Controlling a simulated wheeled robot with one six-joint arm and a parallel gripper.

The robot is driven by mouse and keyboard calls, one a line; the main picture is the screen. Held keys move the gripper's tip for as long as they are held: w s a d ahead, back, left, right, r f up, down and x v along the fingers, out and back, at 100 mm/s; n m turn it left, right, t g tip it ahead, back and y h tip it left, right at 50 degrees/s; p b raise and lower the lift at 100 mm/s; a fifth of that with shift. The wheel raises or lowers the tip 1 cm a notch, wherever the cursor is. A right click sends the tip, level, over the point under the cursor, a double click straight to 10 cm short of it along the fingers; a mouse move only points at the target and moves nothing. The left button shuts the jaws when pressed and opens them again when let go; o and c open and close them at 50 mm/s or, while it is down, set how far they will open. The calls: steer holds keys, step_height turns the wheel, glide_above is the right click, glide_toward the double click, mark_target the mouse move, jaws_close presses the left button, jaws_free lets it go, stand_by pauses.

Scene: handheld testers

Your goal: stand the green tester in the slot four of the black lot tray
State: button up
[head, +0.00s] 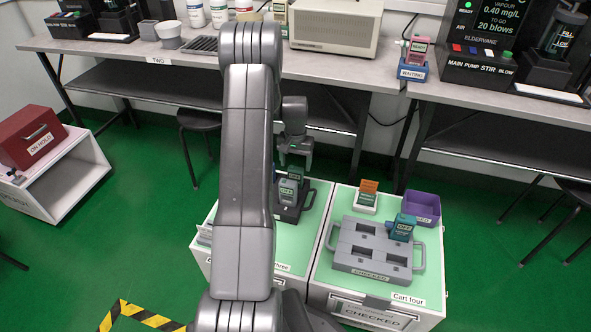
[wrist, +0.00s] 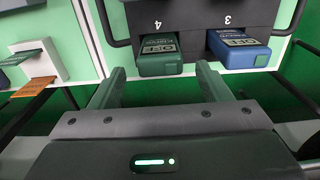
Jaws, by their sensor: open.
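The black lot tray (wrist: 190,17) lies past my fingertips in the wrist view, with the numbers 4 and 3 upside down on it. The green tester (wrist: 158,58) is at slot four and looks set in it; how deep it sits I cannot tell. My gripper (wrist: 160,72) is open and empty, its fingers apart, one toward each side of the green tester and seemingly short of it. In the head view the black tray (head: 290,213) stands on the left cart, partly behind my arm, with my gripper (head: 294,160) above it.
A blue tester (wrist: 238,48) sits at slot three, close beside the green one. On cart four stand a grey tray (head: 375,262) with a teal tester (head: 402,228), a white holder with an orange-topped piece (head: 367,195), and a purple bin (head: 422,208).

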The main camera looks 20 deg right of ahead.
mark_target(295, 169)
step_height(295, 169, up, 4)
steer(key=shift+r+p, duration=0.25)
steer(key=shift+p, duration=0.2)
steer(key=shift+f, duration=0.15)
step_height(295, 169, down, 12)
steer(key=b, duration=0.4)
steer(key=shift+r+p, duration=0.65)
steer(key=shift+r, duration=1.2)
